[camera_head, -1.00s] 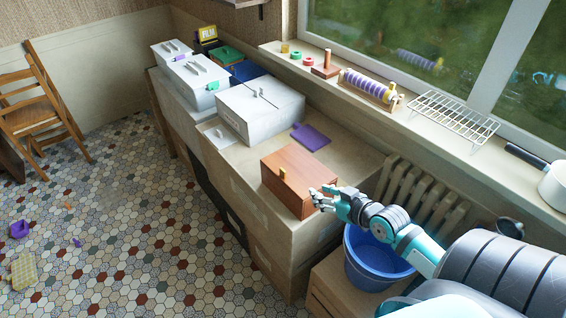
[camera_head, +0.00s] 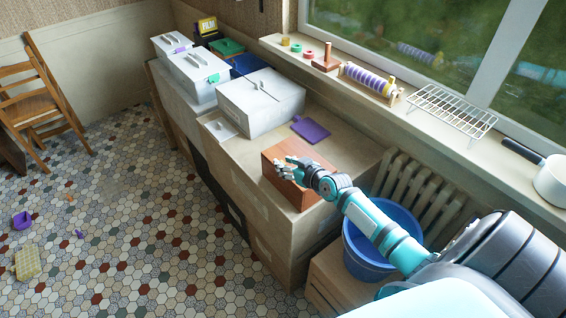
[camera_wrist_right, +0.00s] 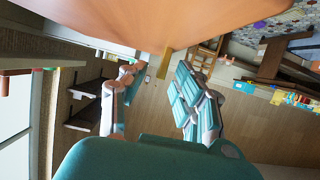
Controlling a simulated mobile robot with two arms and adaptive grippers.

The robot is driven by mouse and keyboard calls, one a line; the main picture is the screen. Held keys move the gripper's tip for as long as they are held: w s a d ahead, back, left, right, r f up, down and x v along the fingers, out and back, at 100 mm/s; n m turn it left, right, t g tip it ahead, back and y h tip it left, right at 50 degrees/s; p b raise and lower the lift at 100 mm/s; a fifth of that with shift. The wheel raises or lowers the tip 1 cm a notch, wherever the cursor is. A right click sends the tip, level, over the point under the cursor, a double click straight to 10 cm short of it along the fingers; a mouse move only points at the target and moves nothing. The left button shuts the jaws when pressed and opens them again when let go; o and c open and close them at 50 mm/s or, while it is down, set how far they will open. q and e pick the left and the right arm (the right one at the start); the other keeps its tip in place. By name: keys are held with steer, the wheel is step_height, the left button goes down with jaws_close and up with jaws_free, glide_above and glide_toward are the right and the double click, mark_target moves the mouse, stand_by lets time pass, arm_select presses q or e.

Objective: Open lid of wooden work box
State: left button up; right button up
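The wooden work box (camera_head: 276,153) is reddish brown and stands closed at the near end of the long counter. Its surface also fills the top of the right wrist view (camera_wrist_right: 170,18). My right gripper (camera_head: 283,169) is over the box's front upper edge and hides part of it. In the right wrist view the gripper (camera_wrist_right: 162,72) has its fingers apart. A small brass-yellow tab (camera_wrist_right: 164,62) on the box edge shows between the fingertips, with gaps on both sides. My left gripper is not in view.
A white box (camera_head: 258,105) and a purple board (camera_head: 311,130) are on the counter (camera_head: 245,155) behind the work box. A blue bucket (camera_head: 365,262) stands below my right arm. The windowsill (camera_head: 395,115) with a wire rack (camera_head: 450,110) runs along the right.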

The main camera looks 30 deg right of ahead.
steer(key=shift+x, duration=0.85)
steer(key=shift+s, duration=0.1)
steer(key=shift+c, duration=0.3)
jaws_close()
steer(key=shift+d, duration=0.1)
